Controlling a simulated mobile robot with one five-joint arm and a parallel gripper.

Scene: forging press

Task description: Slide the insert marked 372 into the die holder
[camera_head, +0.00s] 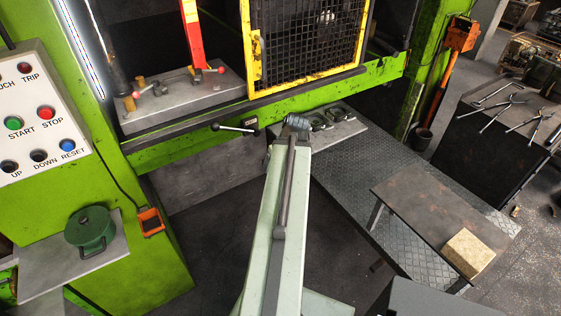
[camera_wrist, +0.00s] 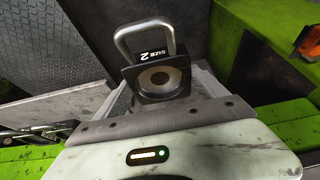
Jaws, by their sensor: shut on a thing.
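My gripper (camera_head: 297,122) is at the far end of my arm in the head view, in front of the press bed and beside a grey plate with dark parts. In the wrist view my gripper (camera_wrist: 165,92) is shut on a dark block-shaped insert (camera_wrist: 133,82) with a round recess and a metal loop handle. Its face lettering looks like "SIZE" and "2"; I cannot read 372. The insert is too small to make out in the head view. I cannot tell for sure which fixture is the die holder.
A grey block (camera_head: 190,113) with red-knobbed levers sits on the press bed at left. The grey plate (camera_head: 350,127) with dark parts is right of my gripper. A yellow-framed mesh guard (camera_head: 257,75) stands above. A bench (camera_head: 415,205) carries a tan block (camera_head: 468,252).

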